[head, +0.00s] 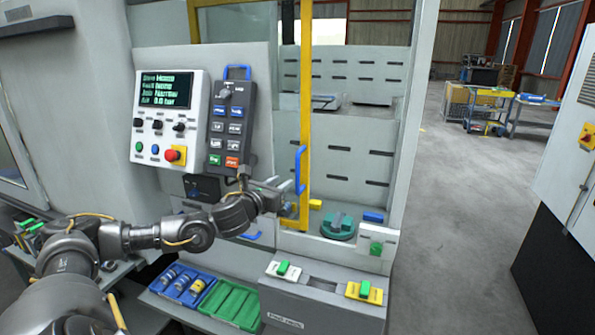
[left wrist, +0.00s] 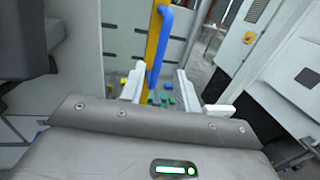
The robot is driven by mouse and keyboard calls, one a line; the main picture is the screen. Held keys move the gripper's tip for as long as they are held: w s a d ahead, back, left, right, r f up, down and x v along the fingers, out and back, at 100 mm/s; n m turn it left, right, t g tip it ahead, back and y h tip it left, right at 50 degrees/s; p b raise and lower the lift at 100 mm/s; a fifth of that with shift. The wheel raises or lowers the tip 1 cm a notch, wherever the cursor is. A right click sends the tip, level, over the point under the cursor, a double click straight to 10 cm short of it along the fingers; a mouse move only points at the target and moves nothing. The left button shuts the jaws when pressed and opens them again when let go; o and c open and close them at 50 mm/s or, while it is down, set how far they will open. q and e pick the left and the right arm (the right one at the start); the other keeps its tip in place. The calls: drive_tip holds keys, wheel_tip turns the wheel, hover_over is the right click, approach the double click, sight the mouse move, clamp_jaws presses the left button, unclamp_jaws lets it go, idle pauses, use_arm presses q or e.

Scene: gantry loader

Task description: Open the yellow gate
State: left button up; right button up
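The yellow gate (head: 306,85) shows in the head view as a tall yellow upright with a yellow rail running left from its top. A blue handle (head: 299,170) is fixed upright on its lower part. My left gripper (head: 287,192) is at the handle's lower end. In the left wrist view, the blue handle (left wrist: 157,48) stands in front of the yellow upright. The two pale fingers of my left gripper (left wrist: 159,84) are apart, with the handle between them and gaps visible on both sides. My right gripper is not in view.
A control panel (head: 168,118) and a keypad pendant (head: 231,126) are on the machine left of the gate. A green round part (head: 339,226) lies inside the machine. Blue (head: 183,284) and green (head: 231,304) bins stand below. A grey cabinet (head: 572,150) is at right, with open floor between.

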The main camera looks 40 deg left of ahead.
use_arm(q)
drive_tip(key=p, duration=0.4)
hover_over(298, 190)
drive_tip(key=shift+w+a, duration=0.3)
drive_tip(key=shift+a, duration=0.05)
clamp_jaws()
